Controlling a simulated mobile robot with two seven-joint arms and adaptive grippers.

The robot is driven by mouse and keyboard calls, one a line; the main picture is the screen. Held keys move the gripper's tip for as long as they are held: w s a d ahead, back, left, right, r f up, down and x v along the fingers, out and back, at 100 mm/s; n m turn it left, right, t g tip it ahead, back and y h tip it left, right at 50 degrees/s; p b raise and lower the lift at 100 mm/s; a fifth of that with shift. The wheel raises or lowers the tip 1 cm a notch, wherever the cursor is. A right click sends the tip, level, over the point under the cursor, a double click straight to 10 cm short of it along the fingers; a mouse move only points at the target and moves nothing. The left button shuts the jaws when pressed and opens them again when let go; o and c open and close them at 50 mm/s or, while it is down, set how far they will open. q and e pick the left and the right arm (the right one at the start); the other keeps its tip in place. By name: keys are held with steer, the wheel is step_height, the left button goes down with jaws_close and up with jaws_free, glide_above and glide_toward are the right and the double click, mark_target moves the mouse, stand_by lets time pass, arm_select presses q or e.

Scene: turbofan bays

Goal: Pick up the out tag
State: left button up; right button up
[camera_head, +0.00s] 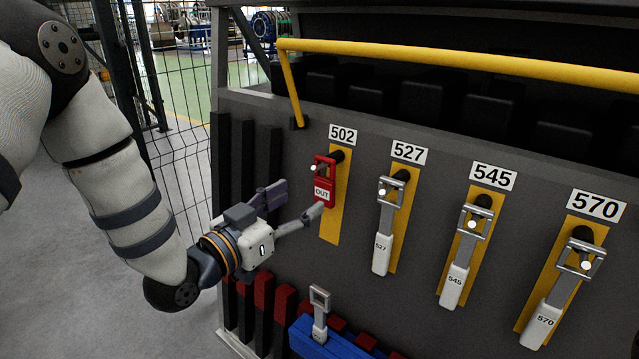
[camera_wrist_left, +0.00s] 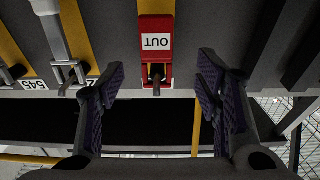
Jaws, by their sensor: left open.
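The red out tag (camera_head: 325,196), with a white "OUT" label, hangs on a peg under the 502 sign on a yellow strip. My left gripper (camera_head: 298,201) is open and empty, just left of and in front of the tag. In the left wrist view, turned upside down, the out tag (camera_wrist_left: 156,62) shows between the two spread fingers (camera_wrist_left: 160,78) and beyond their tips. Neither finger appears to touch it. My right gripper is not in view.
Grey-white tags marked 527 (camera_head: 381,254), 545 (camera_head: 454,285) and 570 (camera_head: 541,321) hang to the right. A yellow rail (camera_head: 460,62) runs above the panel. Below, a blue block (camera_head: 330,342) bears a grey-looped piece (camera_head: 319,312). A wire fence (camera_head: 180,165) stands left.

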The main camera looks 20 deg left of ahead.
mark_target(322, 187)
arm_select(q)
steer(key=x, duration=0.7)
steer(key=shift+w+d, duration=0.15)
steer(key=shift+d, duration=0.15)
steer(key=c, duration=1.2)
